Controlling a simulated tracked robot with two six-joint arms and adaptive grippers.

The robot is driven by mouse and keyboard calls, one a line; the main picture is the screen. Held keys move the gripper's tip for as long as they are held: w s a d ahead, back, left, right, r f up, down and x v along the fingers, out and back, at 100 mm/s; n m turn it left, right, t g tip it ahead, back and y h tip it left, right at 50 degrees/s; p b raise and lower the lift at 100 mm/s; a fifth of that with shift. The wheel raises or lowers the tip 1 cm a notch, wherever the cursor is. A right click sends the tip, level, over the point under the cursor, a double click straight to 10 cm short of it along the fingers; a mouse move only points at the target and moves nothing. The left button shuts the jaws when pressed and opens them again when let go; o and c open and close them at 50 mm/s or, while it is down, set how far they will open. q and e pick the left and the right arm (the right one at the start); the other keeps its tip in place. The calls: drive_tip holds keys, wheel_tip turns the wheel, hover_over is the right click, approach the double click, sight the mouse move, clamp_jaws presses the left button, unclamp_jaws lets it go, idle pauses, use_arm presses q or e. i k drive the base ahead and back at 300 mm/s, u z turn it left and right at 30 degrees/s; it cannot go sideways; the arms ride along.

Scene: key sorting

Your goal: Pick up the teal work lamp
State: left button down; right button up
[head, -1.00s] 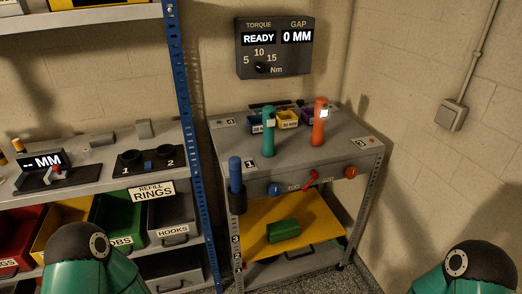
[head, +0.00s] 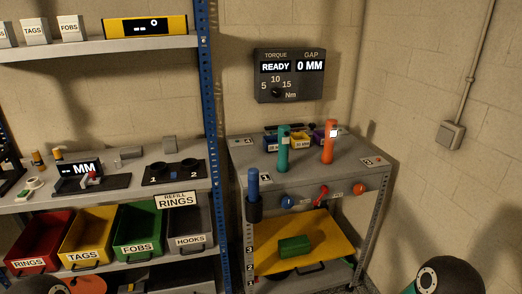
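The teal work lamp (head: 283,152) stands upright on the grey top of the cart (head: 335,175), left of a similar orange lamp (head: 329,141). A blue lamp-like cylinder (head: 253,183) sits in a dark holder at the cart's front left corner. Nothing touches the teal lamp. Neither of my grippers shows; only rounded parts of my arms show at the bottom edge, well away from the lamp.
Small bins (head: 300,139) stand behind the lamps. A torque panel (head: 289,76) hangs above. A green box (head: 294,246) lies on the yellow lower shelf (head: 335,238).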

sight(282, 164)
drive_tip(key=u, duration=0.15)
drive_tip(key=i, duration=1)
